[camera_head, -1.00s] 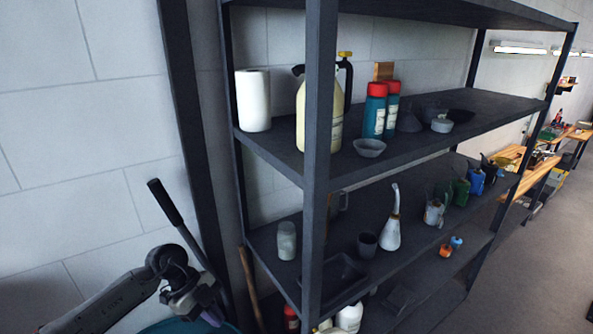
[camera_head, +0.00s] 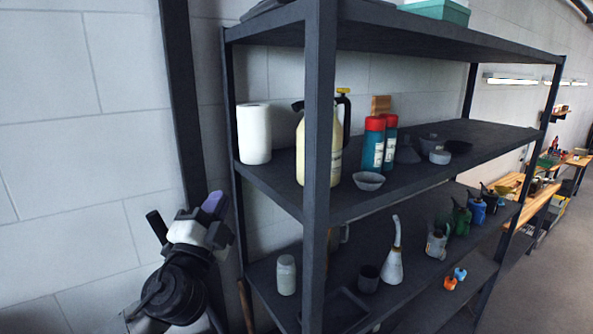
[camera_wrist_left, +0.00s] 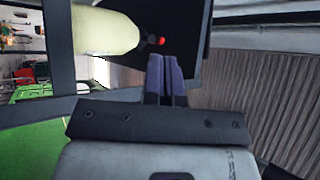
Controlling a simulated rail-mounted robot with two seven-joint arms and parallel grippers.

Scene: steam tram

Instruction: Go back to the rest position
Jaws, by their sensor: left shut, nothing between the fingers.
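My left gripper (camera_head: 213,204) is in the lower left of the head view, in front of the pale wall and left of the shelf rack. Its purple fingers point up. In the left wrist view the two purple fingers (camera_wrist_left: 166,77) are side by side, shut with nothing between them. My right gripper is not in view.
A dark metal shelf rack (camera_head: 319,120) stands close to the right of my left gripper. Its shelves hold a paper roll (camera_head: 254,134), a cream jug (camera_head: 319,150), red-capped bottles (camera_head: 373,143) and a white spouted oil can (camera_head: 393,264). Workbenches stand far right.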

